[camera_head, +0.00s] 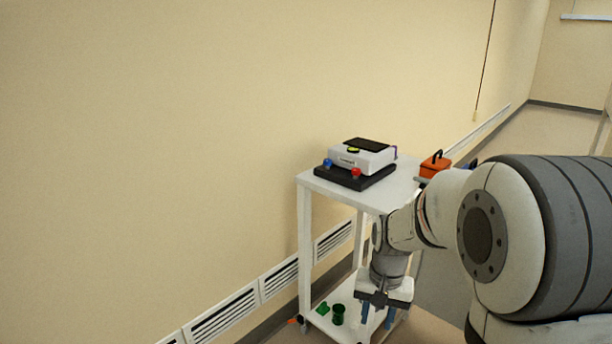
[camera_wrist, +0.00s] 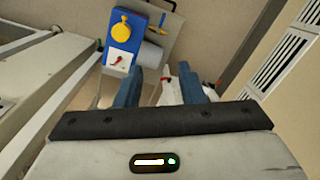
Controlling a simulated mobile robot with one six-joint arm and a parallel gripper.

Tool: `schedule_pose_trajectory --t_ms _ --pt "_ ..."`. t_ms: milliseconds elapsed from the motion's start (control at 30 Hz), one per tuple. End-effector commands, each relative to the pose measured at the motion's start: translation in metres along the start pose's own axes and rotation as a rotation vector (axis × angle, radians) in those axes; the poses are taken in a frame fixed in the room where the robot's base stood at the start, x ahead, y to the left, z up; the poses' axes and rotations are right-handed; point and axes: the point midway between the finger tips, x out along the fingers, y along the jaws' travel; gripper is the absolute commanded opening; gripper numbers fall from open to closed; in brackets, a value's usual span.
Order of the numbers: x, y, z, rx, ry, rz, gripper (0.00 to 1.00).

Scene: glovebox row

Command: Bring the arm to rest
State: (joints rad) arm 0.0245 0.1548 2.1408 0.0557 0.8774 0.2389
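My arm reaches in from the right in the head view, bent downward beside a white cart (camera_head: 312,192). My gripper (camera_head: 376,322) points down at the level of the cart's lower part. In the wrist view its two blue fingers (camera_wrist: 161,84) stand apart with nothing held between them. In the head view the arm hides the cart's right side and part of the lower shelf. I cannot tell how far the fingertips are from the shelf.
A white and black device (camera_head: 362,160) with blue and red knobs sits on the cart top. An orange box (camera_head: 434,165) with a black handle is behind my arm. Green items (camera_head: 338,315) lie below. A blue panel (camera_wrist: 122,37) shows ahead of the fingers. Wall grilles (camera_head: 279,277) run alongside.

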Motion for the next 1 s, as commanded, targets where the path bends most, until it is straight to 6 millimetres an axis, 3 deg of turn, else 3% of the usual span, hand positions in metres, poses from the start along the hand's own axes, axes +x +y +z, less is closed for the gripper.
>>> schedule_pose_trajectory --t_ms 33,100,300,400,633,1000 --pt "-0.035 0.002 0.015 -0.026 0.028 -0.004 0.35" --pt "-0.063 0.006 0.033 -0.065 0.061 -0.006 0.35" --pt "-0.131 0.020 0.089 -0.177 0.151 -0.005 0.35" --pt "-0.155 0.027 0.114 -0.225 0.192 -0.002 0.35" --pt "-0.179 0.037 0.148 -0.296 0.249 0.007 0.35" --pt "-0.179 0.039 0.153 -0.307 0.256 0.008 0.35"
